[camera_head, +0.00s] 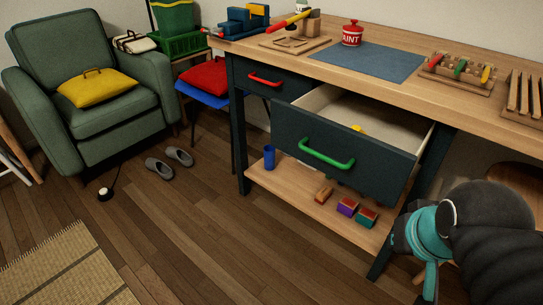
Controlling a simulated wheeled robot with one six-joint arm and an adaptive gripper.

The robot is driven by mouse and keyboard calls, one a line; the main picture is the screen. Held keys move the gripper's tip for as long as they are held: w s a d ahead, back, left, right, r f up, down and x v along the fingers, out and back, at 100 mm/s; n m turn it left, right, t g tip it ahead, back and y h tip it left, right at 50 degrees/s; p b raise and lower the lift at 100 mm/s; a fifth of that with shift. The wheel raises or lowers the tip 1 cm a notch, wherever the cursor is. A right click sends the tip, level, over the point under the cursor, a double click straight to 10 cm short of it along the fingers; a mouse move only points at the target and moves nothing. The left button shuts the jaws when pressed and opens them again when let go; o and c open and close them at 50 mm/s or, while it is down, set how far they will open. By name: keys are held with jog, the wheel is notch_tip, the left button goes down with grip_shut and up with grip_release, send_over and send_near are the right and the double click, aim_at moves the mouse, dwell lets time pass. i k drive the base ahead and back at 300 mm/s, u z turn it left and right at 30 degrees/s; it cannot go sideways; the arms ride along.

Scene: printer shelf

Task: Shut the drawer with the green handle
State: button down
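The drawer (342,153) with the green handle (326,155) is pulled out of the workbench toward me. Its dark front stands well ahead of the bench, and its pale inside shows, with a small yellow item (358,128) partly hidden behind the front. My gripper (428,290) is at the lower right, in front of the bench and apart from the drawer, to the right of and below the green handle. Its fingers are partly cut off by the bottom edge, so I cannot tell whether it is open or shut.
A drawer with a red handle (265,79) sits shut to the left. The lower shelf (285,190) holds a blue cup (269,157) and small blocks (347,206). A green armchair (90,90) and grey slippers (169,162) are at left. Floor before the bench is clear.

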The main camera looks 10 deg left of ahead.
aim_at(313, 130)
jog(key=u, duration=1.1)
jog(key=k, duration=0.95)
jog(key=z, duration=0.9)
jog(key=i, duration=0.5)
jog(key=u, duration=0.05)
